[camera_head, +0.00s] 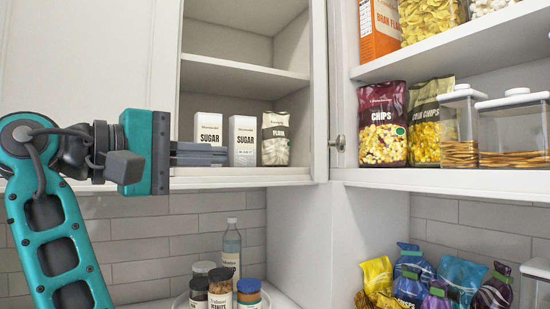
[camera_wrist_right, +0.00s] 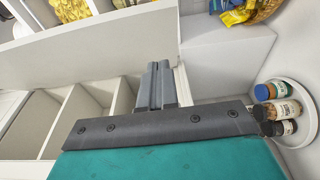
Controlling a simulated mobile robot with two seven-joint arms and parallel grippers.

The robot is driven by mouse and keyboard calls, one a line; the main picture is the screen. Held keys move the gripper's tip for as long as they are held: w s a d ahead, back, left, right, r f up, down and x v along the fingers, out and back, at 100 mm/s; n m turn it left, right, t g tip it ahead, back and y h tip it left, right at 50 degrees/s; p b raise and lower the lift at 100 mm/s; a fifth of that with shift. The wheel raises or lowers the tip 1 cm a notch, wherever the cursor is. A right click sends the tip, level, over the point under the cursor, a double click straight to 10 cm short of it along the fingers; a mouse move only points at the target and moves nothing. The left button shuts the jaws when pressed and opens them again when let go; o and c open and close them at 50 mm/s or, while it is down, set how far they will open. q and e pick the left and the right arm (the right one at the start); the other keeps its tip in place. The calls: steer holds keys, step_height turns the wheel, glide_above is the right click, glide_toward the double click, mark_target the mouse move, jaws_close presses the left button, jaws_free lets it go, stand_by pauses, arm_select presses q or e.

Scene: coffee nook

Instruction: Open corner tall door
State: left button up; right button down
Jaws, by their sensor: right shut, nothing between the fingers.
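A white door panel (camera_head: 318,90) stands nearly edge-on at the corner between two open upper cabinets in the head view. A small metal knob (camera_head: 338,143) sits low on it. My right gripper (camera_head: 222,154) comes in from the left, in front of the left cabinet opening, left of that panel and apart from the knob. Its fingers are shut with nothing between them. They also show shut in the right wrist view (camera_wrist_right: 158,70), beside the shelves. My left gripper is not in view.
The left cabinet (camera_head: 245,73) holds two sugar boxes (camera_head: 243,140) and a flour bag (camera_head: 275,139). The right shelves hold chip bags (camera_head: 382,125) and clear containers (camera_head: 513,130). Jars (camera_head: 221,290) and a bottle (camera_head: 231,248) stand below on the left, colored bags (camera_head: 410,285) on the right.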

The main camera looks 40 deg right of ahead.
arm_select(q)
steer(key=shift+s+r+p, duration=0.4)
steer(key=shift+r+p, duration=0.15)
steer(key=shift+p, duration=0.1)
arm_select(e)
steer(key=s+d, duration=0.5)
steer(key=d, duration=0.7)
steer(key=shift+r, duration=0.1)
